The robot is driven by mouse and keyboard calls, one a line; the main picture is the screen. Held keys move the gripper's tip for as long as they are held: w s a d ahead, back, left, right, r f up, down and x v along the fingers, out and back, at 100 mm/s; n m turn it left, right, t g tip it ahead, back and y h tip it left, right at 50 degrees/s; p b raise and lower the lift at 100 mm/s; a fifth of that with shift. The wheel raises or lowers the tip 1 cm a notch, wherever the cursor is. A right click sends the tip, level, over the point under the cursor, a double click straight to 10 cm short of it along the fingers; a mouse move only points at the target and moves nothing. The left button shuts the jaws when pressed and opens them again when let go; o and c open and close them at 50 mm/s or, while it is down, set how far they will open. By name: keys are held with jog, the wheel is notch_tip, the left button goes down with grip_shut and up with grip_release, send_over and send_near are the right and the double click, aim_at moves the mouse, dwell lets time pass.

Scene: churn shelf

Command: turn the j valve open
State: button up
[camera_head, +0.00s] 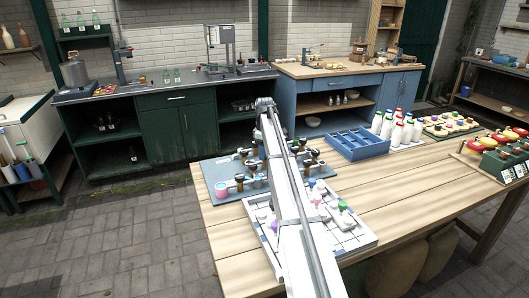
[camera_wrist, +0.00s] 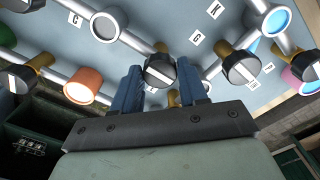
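The valve board (camera_wrist: 235,60) is a pale blue-grey panel with silver pipes, round coloured cups and several black knobs with a white stripe on brass stems. It also shows on the table in the head view (camera_head: 216,173), partly hidden by my arm. My gripper (camera_wrist: 160,72) has its two blue fingers apart, one on each side of a black knob (camera_wrist: 160,71) with a white stripe. Small gaps seem to show between knob and fingers; contact is unclear. Labels C (camera_wrist: 75,18), K (camera_wrist: 215,11) and G (camera_wrist: 196,41) are visible. I cannot read a J label. My gripper is hidden in the head view.
Other knobs stand close by at the right (camera_wrist: 240,68) and left (camera_wrist: 20,78), with an orange cup (camera_wrist: 84,86) near the left finger. The table's front right (camera_head: 420,190) is bare.

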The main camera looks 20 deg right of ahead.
jog(key=o, duration=0.4)
jog(key=shift+r, duration=0.1)
notch_tip(320, 180, up, 14)
jog(key=shift+f, duration=0.15)
dwell(0.4)
dwell(0.3)
